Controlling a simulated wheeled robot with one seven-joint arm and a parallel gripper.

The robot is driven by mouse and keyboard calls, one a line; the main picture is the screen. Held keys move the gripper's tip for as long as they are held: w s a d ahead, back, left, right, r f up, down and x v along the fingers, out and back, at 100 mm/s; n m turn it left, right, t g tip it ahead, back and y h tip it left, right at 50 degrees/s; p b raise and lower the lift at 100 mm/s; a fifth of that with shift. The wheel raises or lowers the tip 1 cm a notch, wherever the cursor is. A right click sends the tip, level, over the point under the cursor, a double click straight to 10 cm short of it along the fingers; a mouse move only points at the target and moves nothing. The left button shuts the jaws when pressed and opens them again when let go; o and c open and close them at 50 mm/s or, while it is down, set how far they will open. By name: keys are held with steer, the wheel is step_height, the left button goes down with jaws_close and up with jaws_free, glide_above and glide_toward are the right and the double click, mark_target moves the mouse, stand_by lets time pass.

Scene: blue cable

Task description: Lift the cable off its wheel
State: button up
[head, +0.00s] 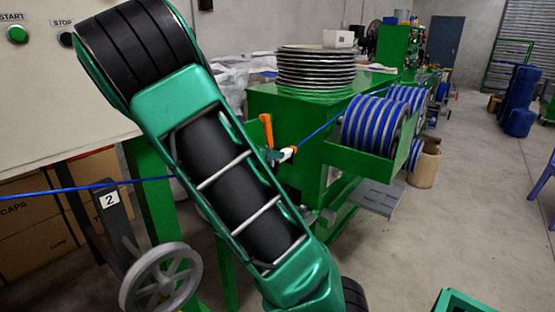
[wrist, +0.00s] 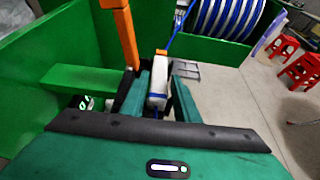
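The blue cable (head: 85,189) enters from the left in the head view, passes behind my arm and reappears near a white block (head: 288,153), then rises to a blue-wound spool (head: 368,123). A grey spoked wheel (head: 160,281) stands at lower left; the cable runs above it, visibly apart from its rim. In the wrist view, the white block (wrist: 158,82) and cable (wrist: 179,30) lie between the spread fingers of my gripper (wrist: 160,98). The gripper looks open around them; finger contact is unclear. My arm hides part of the cable.
An orange lever (head: 266,130) stands close beside the gripper and also shows in the wrist view (wrist: 118,30). A green bench (head: 300,105) carries stacked discs (head: 315,68). A plate marked 2 (head: 110,199) is by the wheel. Open floor (head: 440,225) lies right.

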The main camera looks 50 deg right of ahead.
steer(key=shift+x, duration=2.65)
steer(key=shift+w+f, duration=0.1)
steer(key=shift+f, duration=0.05)
steer(key=shift+c, duration=0.3)
steer(key=c, duration=0.6)
